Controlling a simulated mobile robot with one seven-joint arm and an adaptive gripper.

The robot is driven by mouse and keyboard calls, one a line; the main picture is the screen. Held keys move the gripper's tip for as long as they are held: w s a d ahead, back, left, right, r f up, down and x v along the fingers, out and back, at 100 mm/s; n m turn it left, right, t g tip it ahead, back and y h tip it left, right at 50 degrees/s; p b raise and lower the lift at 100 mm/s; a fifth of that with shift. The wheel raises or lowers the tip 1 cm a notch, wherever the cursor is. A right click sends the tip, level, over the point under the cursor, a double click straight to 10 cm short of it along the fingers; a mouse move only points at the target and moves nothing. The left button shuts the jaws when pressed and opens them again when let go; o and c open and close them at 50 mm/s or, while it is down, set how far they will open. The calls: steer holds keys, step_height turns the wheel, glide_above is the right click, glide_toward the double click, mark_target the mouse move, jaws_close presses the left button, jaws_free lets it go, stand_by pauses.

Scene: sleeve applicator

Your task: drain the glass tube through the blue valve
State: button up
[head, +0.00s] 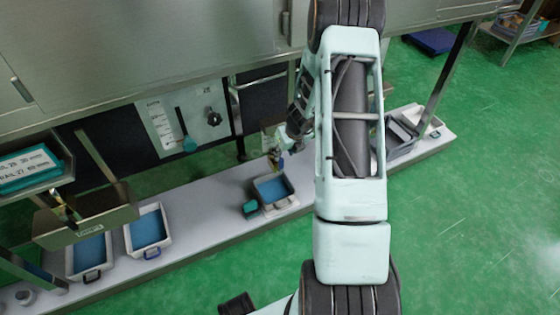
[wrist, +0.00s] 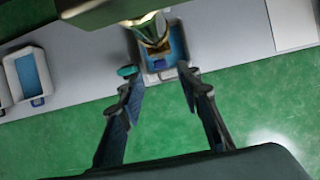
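In the wrist view, a glassy, brass-coloured fitting (wrist: 152,32) hangs from a dark overhead part; it may be the tube's lower end. In the head view a small yellowish piece (head: 279,162) shows above a grey tray with a blue inside (head: 290,203). The tray also shows in the wrist view (wrist: 178,42). I cannot make out the blue valve for sure. My gripper (wrist: 160,76) is open and empty, its two fingers apart, with the fitting beyond their tips. In the head view my arm hides much of this area.
A wall panel with markings carries a teal-ended lever (head: 190,144) and a black knob (head: 213,117). A small teal object (head: 250,208) sits by the tray. Two blue-lined trays (head: 148,228) stand left on the grey ledge. The green floor (head: 480,200) at right is clear.

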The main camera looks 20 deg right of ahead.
mark_target(281, 159)
steer(key=b+x, duration=0.2)
steer(key=x, duration=0.5)
steer(key=shift+f, duration=0.1)
jaws_close()
